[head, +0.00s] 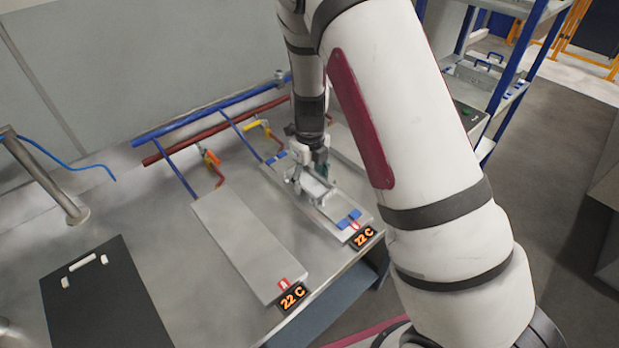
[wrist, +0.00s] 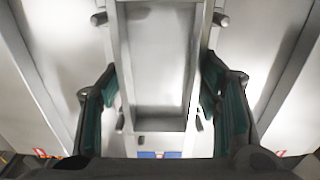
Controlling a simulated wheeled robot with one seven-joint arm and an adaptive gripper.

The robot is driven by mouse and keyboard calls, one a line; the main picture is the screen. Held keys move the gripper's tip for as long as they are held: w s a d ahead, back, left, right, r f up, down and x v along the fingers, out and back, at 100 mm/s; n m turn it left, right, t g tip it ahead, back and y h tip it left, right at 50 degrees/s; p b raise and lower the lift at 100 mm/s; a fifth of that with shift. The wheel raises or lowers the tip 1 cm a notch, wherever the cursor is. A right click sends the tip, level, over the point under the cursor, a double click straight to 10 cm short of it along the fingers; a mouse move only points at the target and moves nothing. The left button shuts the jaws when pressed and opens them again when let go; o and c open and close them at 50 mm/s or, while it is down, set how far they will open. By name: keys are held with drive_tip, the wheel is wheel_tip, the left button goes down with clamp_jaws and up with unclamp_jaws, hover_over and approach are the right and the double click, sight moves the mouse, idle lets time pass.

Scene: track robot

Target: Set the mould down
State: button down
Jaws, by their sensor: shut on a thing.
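The mould (wrist: 158,70) is a grey metal open-topped tray with raised walls, between my gripper's fingers in the wrist view. My gripper (wrist: 160,100) has green-padded fingers on either side of it and is shut on it. In the head view, my gripper (head: 313,184) and the mould (head: 318,190) are over the middle plate (head: 339,229), which has blue blocks at both ends. I cannot tell whether the mould touches the plate. My arm hides part of the area to the right.
A bare plate (head: 240,245) marked A lies to the left, with a 22 C display (head: 293,296) at its front. A black mat (head: 100,300) with small white pieces is at the far left. Blue and red pipes (head: 215,120) run behind. A blue-framed shelf (head: 495,85) stands at right.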

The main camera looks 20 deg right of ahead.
sight(309, 185)
drive_tip(key=c, duration=0.5)
unclamp_jaws()
drive_tip(key=s+r+n+y, duration=0.1)
drive_tip(key=s+r+n, duration=0.15)
drive_tip(key=r, duration=0.75)
drive_tip(key=s+r+n, duration=0.2)
drive_tip(key=r+n, duration=0.2)
drive_tip(key=r, duration=0.5)
drive_tip(key=shift+s+d+r+n+t+h, duration=0.15)
drive_tip(key=shift+s+r+n+t, duration=0.7)
drive_tip(key=shift+s+r+n, duration=2.1)
drive_tip(key=shift+s+a+r+n+t+h, duration=0.15)
drive_tip(key=shift+s+r+n+t, duration=0.75)
drive_tip(key=shift+s+n, duration=4)
drive_tip(key=shift+s+d+r+n+t+h, duration=0.15)
drive_tip(key=shift+s+r+n+t, duration=0.7)
drive_tip(key=shift+s+r+n, duration=2.1)
drive_tip(key=f+n, duration=0.2)
drive_tip(key=n, duration=0.1)
drive_tip(key=shift+s, duration=0.3)
